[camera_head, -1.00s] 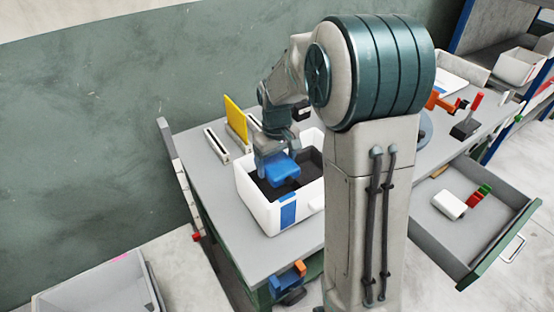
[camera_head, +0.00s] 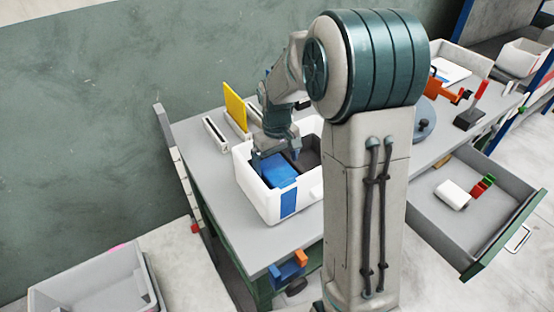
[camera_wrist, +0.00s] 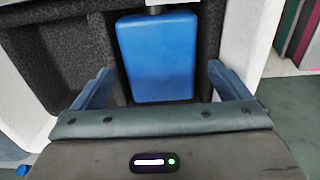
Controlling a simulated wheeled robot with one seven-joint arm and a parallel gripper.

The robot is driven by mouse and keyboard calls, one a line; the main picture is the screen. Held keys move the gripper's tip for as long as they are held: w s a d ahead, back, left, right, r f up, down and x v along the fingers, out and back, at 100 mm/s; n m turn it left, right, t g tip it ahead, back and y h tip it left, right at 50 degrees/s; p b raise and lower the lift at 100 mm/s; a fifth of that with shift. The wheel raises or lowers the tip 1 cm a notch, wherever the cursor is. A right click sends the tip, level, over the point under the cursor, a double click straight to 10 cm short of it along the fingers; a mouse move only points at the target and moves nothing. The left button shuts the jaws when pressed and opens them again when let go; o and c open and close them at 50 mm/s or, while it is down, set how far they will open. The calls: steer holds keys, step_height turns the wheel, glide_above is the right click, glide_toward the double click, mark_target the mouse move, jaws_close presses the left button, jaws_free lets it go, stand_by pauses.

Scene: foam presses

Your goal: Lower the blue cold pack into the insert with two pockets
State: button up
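The blue cold pack (camera_head: 277,171) lies in the left part of the dark foam insert (camera_head: 308,158) inside a white box (camera_head: 257,201). In the wrist view the pack (camera_wrist: 158,60) sits between dark foam walls (camera_wrist: 62,62). My gripper (camera_head: 277,151) is over the box, close to the pack. In the wrist view its two blue fingers (camera_wrist: 160,82) stand wide apart, with a gap to the pack on both sides. The pack's underside and the pocket floor are hidden. Part of the box is hidden behind my arm.
A yellow panel (camera_head: 235,106) and white slotted holders (camera_head: 216,134) stand behind the box on the grey table (camera_head: 205,160). An open drawer (camera_head: 480,215) holds a white block and small coloured pieces. A grey bin (camera_head: 95,285) is at lower left.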

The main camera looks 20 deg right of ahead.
step_height(320, 180, up, 14)
stand_by(0.6)
steer(key=shift+f, duration=0.1)
stand_by(0.4)
steer(key=s+f+m+t, duration=0.1)
steer(key=s+f+m, duration=0.1)
steer(key=s, duration=0.8)
steer(key=s+f+m+t, duration=0.1)
steer(key=s+f+t, duration=0.1)
steer(key=s, duration=0.8)
steer(key=shift+s+m, duration=0.4)
